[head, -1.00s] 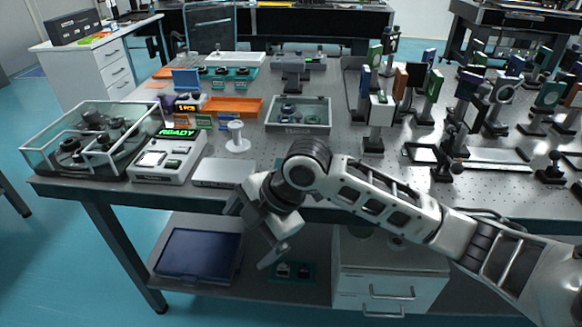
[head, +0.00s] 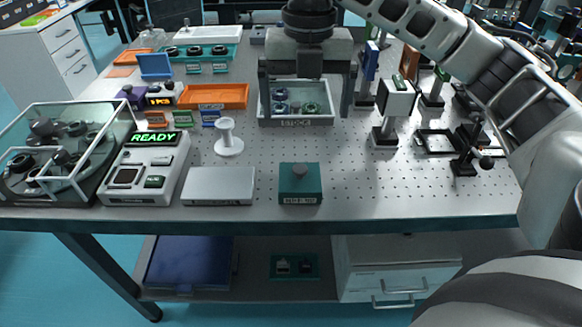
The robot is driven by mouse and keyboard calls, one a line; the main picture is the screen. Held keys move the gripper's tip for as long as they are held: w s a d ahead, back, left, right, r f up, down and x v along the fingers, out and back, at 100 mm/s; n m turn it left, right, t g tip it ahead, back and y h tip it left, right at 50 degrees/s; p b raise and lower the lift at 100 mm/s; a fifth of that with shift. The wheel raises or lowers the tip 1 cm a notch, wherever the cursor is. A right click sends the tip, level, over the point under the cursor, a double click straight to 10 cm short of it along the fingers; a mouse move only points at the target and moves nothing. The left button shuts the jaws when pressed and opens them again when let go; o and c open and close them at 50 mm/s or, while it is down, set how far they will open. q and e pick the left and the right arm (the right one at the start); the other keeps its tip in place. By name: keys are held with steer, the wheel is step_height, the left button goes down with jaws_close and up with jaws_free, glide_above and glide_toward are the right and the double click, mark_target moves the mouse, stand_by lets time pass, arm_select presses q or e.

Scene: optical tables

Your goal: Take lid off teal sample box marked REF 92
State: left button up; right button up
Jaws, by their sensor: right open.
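A small teal sample box (head: 300,192) stands near the front edge of the table, in the middle of the head view. My right gripper (head: 304,112) is open and points down, beyond and above the teal box. Its two fingers are spread in front of and over a grey tray, and nothing is between them. My left gripper is not in view.
The grey tray (head: 318,121) holds dark round parts. A silver flat box (head: 219,187) is left of the teal box, with a white spool (head: 228,140) behind it. A READY device (head: 145,170) stands farther left. Optic mounts (head: 393,105) stand right. The perforated tabletop right of the box is clear.

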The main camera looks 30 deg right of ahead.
glide_above(300, 170)
steer(key=d, duration=0.1)
step_height(300, 170, down, 8)
steer(key=shift+r, duration=0.1)
steer(key=shift+a+f+b, duration=0.2)
steer(key=shift+a+f, duration=0.05)
steer(key=shift+f, duration=1.2)
steer(key=shift+a+f+b, duration=0.2)
steer(key=shift+f, duration=1.2)
steer(key=c, duration=1.1)
